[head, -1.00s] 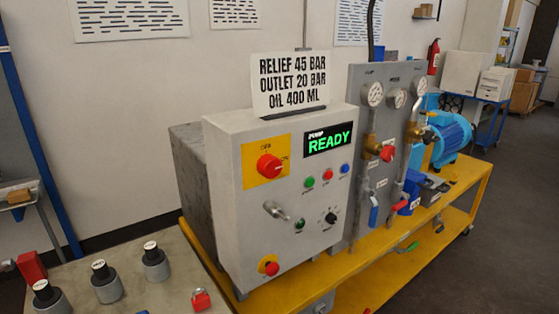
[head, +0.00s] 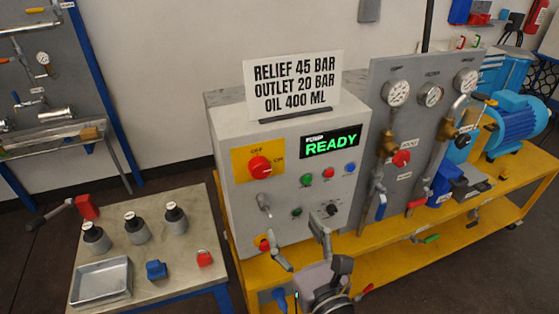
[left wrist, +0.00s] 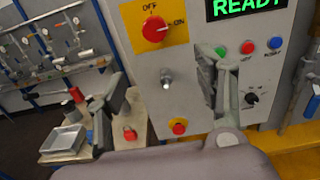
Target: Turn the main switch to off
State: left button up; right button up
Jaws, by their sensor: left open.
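The main switch (head: 260,168) is a red rotary knob on a yellow plate on the front of the grey control cabinet. It also shows in the left wrist view (left wrist: 155,28), with OFF printed above it and ON to its right. Its pale mark appears to point right, toward ON. My left gripper (head: 292,234) is open and empty in front of the lower part of the panel, below the knob and apart from it. In the left wrist view its fingers (left wrist: 160,72) stand apart, with a metal lever seen between them. My right gripper is not in view.
The cabinet (head: 225,130) carries a green READY display (head: 331,145), small buttons, a metal lever (head: 264,202) and a red-on-yellow button (head: 263,242). A side table (head: 190,262) at left holds bottles and a tray. Gauges and valves stand at right.

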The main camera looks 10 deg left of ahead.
pick_arm(q)
jog(key=p, duration=0.1)
send_near(262, 173)
jog(key=p+x, duration=0.3)
jog(key=x, duration=0.5)
jog(key=shift+a+r, duration=0.1)
jog(key=shift+r, duration=0.1)
jog(key=shift+w+a+f+p, duration=0.1)
jog(key=shift+w+p, duration=0.2)
jog(key=shift+c, duration=0.3)
jog(key=c, duration=1.1)
